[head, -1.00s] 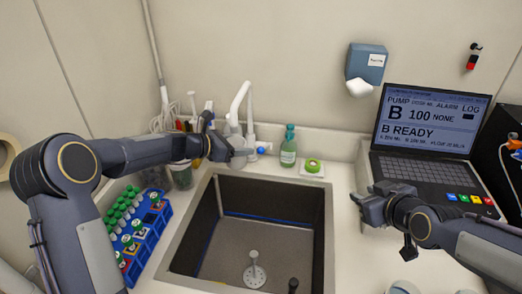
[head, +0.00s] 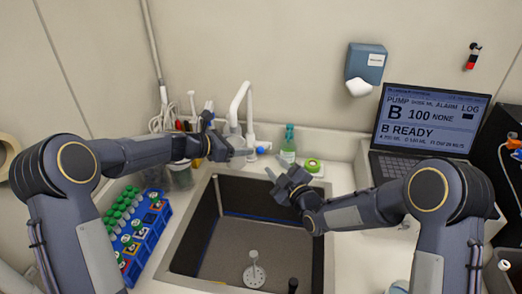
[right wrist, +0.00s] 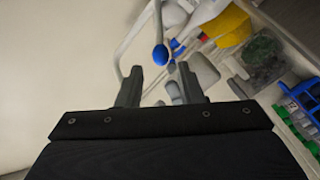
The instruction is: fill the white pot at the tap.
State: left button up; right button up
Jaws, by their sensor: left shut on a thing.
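The white tap (head: 241,92) arches up behind the sink, with a blue knob (head: 260,150) beside its base. My left gripper (head: 226,145) is at the tap, shut on a pale pot (head: 238,141) that is mostly hidden by the gripper. Whether water runs or stands in the pot cannot be seen. My right gripper (head: 277,180) is open and empty above the sink's back right part, apart from the knob. In the right wrist view its two fingers (right wrist: 160,88) stand apart, with the blue knob (right wrist: 160,55) and the tap's curved spout (right wrist: 133,42) beyond them.
The dark sink (head: 246,250) lies below both grippers. A green bottle (head: 288,146) and a green tape roll (head: 312,165) stand behind it. A blue rack of green-capped tubes (head: 150,232) is at left, a laptop (head: 425,120) at right.

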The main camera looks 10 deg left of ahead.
aim_at(261, 150)
jog(key=x, duration=0.9)
jog(key=shift+w+a, duration=0.25)
grip_shut()
